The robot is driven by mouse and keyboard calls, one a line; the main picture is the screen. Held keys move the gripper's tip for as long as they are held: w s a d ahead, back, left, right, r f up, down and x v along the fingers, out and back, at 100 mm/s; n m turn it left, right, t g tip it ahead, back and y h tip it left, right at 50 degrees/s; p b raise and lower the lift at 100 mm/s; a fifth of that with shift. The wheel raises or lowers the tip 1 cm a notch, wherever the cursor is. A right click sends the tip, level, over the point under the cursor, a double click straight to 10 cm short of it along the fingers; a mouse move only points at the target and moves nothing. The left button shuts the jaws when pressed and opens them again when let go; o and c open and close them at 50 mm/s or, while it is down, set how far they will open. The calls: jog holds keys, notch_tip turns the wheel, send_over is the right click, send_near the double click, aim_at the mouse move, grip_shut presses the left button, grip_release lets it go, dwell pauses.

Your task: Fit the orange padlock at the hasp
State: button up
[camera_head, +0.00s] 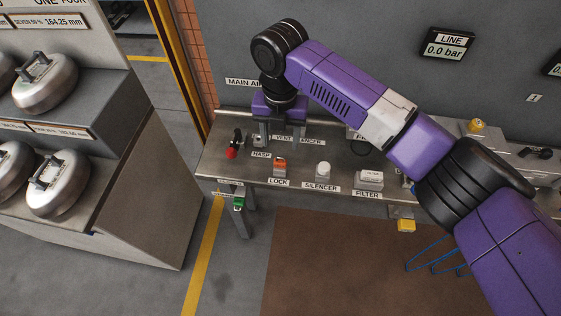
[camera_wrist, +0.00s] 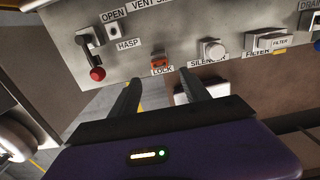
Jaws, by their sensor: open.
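The orange padlock (camera_head: 280,163) sits on the grey bench above the LOCK label. In the wrist view the padlock (camera_wrist: 158,64) shows beyond and between my fingertips, apart from them. My gripper (camera_head: 283,136) points down over the back of the bench, behind the padlock in the head view. Its fingers (camera_wrist: 160,80) are spread and empty. The HASP label (camera_wrist: 128,44) lies left of the padlock in the wrist view. A small fitting (camera_wrist: 114,31) stands just above that label; its details are too small to tell. A lever with a red ball (camera_wrist: 97,73) is left of it.
A silencer (camera_head: 323,169) and a white filter box (camera_head: 370,180) stand right of the padlock. A green-bodied item (camera_head: 239,202) hangs at the bench's front edge. A stepped stand (camera_head: 135,205) with metal vessels is at left. A grey wall rises behind the bench.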

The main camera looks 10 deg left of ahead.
aim_at(280, 157)
jog(key=shift+f, duration=0.1)
notch_tip(280, 157, down, 9)
jog(key=b, duration=0.6)
dwell(1.6)
grip_shut()
jog(key=shift+r+p, duration=0.25)
jog(key=shift+p, duration=0.15)
jog(key=shift+r+p, duration=2.25)
jog(key=shift+r, duration=0.6)
